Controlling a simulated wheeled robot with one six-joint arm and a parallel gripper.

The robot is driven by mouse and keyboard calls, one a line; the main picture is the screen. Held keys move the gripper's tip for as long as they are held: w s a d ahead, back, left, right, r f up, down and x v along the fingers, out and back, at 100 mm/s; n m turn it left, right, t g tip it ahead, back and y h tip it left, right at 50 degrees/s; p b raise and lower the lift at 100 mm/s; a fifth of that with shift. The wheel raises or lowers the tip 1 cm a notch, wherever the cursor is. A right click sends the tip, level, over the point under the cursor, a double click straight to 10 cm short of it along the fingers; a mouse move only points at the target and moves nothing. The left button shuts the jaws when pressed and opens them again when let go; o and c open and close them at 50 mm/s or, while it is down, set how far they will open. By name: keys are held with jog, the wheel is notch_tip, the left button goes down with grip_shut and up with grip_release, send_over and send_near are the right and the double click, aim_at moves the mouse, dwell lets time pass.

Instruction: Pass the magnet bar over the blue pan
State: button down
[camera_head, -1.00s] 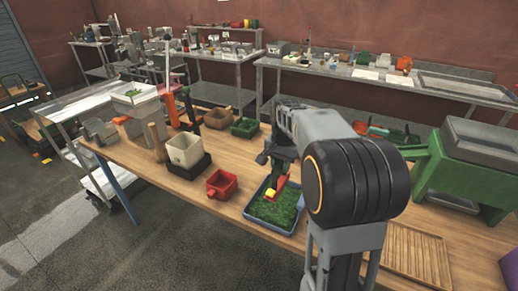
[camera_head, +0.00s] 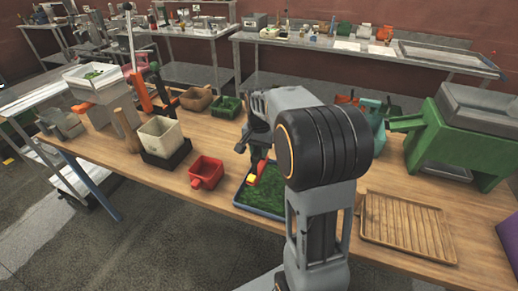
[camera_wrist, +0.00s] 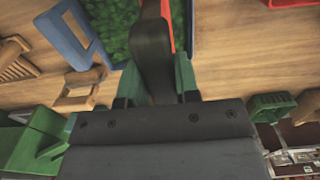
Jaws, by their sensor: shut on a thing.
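The magnet bar (camera_head: 262,166) is red with a yellow end. My gripper (camera_head: 259,151) is shut on it and holds it over the far part of the blue pan (camera_head: 258,213). The pan sits on the wooden table and holds green leafy material. My arm hides the pan's right side in the head view. I cannot tell the exact gap between bar and leaves.
A red scoop-like box (camera_head: 206,172) stands just left of the pan. A cream bin (camera_head: 160,137) in a black base stands further left. A ribbed wooden tray (camera_head: 408,228) lies to the right, with a green machine (camera_head: 450,130) behind it. Bare tabletop lies in front of the bins.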

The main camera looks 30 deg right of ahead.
notch_tip(320, 180, down, 4)
jog(key=b, duration=0.2)
jog(key=shift+r+b, duration=0.15)
jog(key=shift+b, duration=0.15)
jog(key=shift+s+d+b, duration=0.8)
jog(key=shift+s+d, duration=2.15)
jog(key=shift+s, duration=0.25)
jog(key=w+a, duration=0.3)
jog(key=w+a+p, duration=0.1)
jog(key=w+a, duration=0.2)
jog(key=shift+w+r, duration=0.2)
jog(key=shift+w, duration=0.05)
jog(key=shift+s+d, duration=2.95)
jog(key=shift+s, duration=0.25)
jog(key=w+a+p, duration=0.1)
jog(key=w+a, duration=0.4)
jog(key=w, duration=0.1)
jog(key=shift+a, duration=0.25)
jog(key=shift+w+a+r+p, duration=0.1)
jog(key=shift+r+p, duration=2.3)
jog(key=shift+r, duration=0.6)
